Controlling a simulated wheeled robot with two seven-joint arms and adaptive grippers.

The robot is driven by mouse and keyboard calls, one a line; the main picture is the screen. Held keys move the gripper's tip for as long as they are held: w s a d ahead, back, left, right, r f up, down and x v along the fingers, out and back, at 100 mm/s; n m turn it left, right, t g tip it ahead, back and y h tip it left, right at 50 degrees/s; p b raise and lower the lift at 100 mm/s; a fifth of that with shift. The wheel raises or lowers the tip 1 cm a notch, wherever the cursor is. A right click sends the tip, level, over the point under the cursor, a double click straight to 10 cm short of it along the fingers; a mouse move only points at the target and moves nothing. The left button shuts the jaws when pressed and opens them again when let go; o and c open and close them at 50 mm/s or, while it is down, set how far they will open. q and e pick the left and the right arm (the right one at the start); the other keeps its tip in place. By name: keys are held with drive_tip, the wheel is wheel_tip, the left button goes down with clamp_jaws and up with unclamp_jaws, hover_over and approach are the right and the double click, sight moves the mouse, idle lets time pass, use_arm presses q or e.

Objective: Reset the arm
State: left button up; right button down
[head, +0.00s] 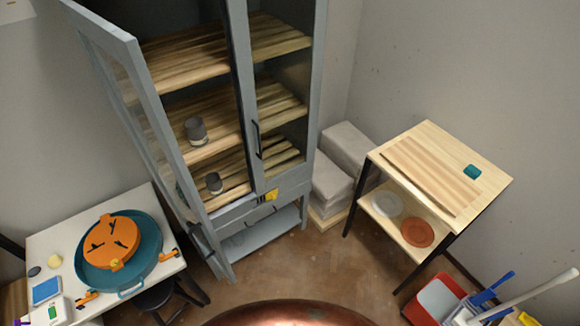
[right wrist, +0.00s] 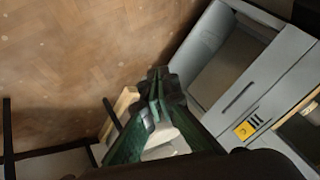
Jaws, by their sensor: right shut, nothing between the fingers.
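My right gripper (right wrist: 158,82) shows in the right wrist view, with its dark green fingers closed together and nothing held between them. It hangs above the brown floor, with the grey cabinet's lower part to its right in that view. It does not show in the head view. My left gripper is in neither view.
The grey cabinet (head: 229,212) has its left door (head: 125,85) swung open; cups (head: 196,131) stand inside. A wooden table (head: 437,143) stands right, near a red-and-white bin (head: 436,299).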

drive_tip(key=s+d+f+n+g+h+b, duration=0.1)
drive_tip(key=s+d+f+g+h+b, duration=0.15)
drive_tip(key=s+d+f, duration=0.95)
drive_tip(key=s+d+f+n+g+h+b, duration=0.1)
drive_tip(key=s+d+f, duration=0.3)
drive_tip(key=s, duration=0.4)
drive_tip(key=s+d+f+n+g+h+b, duration=0.1)
drive_tip(key=s+d+f+g+b, duration=0.1)
drive_tip(key=s+d+f, duration=0.3)
drive_tip(key=s, duration=0.4)
drive_tip(key=shift+f, duration=0.2)
